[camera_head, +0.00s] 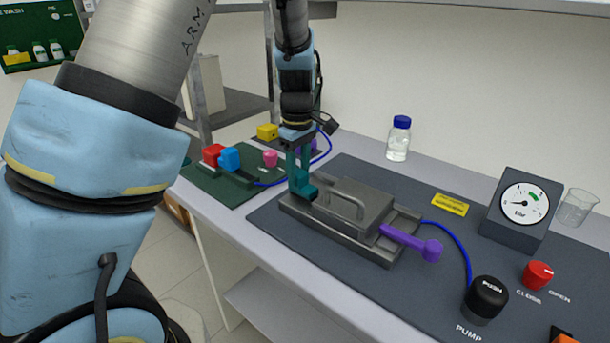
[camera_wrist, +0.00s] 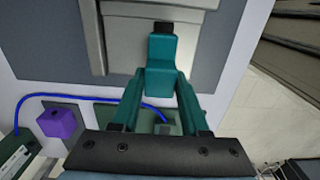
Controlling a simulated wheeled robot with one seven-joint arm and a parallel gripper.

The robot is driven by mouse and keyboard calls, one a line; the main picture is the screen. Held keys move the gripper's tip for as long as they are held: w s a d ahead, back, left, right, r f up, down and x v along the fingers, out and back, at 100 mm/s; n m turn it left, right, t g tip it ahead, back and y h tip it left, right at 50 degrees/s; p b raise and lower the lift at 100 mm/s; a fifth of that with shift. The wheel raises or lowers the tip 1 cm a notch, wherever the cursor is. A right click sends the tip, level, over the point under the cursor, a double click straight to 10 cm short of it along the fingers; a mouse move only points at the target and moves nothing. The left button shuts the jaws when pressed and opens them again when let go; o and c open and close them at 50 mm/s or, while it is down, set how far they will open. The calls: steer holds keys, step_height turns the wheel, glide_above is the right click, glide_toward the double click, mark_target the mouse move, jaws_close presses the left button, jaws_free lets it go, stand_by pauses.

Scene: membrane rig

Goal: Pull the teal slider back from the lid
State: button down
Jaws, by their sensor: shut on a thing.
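The teal slider (camera_head: 306,191) is at the left end of the grey membrane rig (camera_head: 291,207), beside the grey lid (camera_head: 370,207) with its arched handle. My gripper (camera_head: 297,178) comes down from above, its teal fingers shut on the slider. In the wrist view the slider (camera_wrist: 162,52) rises between the two fingers (camera_wrist: 160,82), with a black tip toward the pale grey rig (camera_wrist: 120,45). I cannot tell whether the slider touches the lid. The fingers hide the slider's lower part.
A purple lever (camera_head: 405,241) sticks out at the lid's right. A blue hose (camera_head: 457,240) runs to the black pump knob (camera_head: 486,296). Left is a green board (camera_head: 215,190) with coloured parts.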

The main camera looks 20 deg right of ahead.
steer(key=shift+c, duration=2)
jaws_free()
steer(key=shift+w+a, duration=0.1)
steer(key=shift+w, duration=0.1)
step_height(320, 180, up, 11)
steer(key=b, duration=0.2)
steer(key=shift+f, duration=0.1)
steer(key=s+a+f+m, duration=0.2)
steer(key=a, duration=0.7)
steer(key=s+a+f+m+t, duration=0.1)
steer(key=s+a+f+m, duration=0.1)
steer(key=a, duration=0.8)
steer(key=s+a+f+m, duration=0.2)
steer(key=a+f+m, duration=0.1)
steer(key=a, duration=0.6)
steer(key=shift+s+a+f+t, duration=0.2)
steer(key=shift+f+t, duration=0.1)
steer(key=shift+f, duration=0.45)
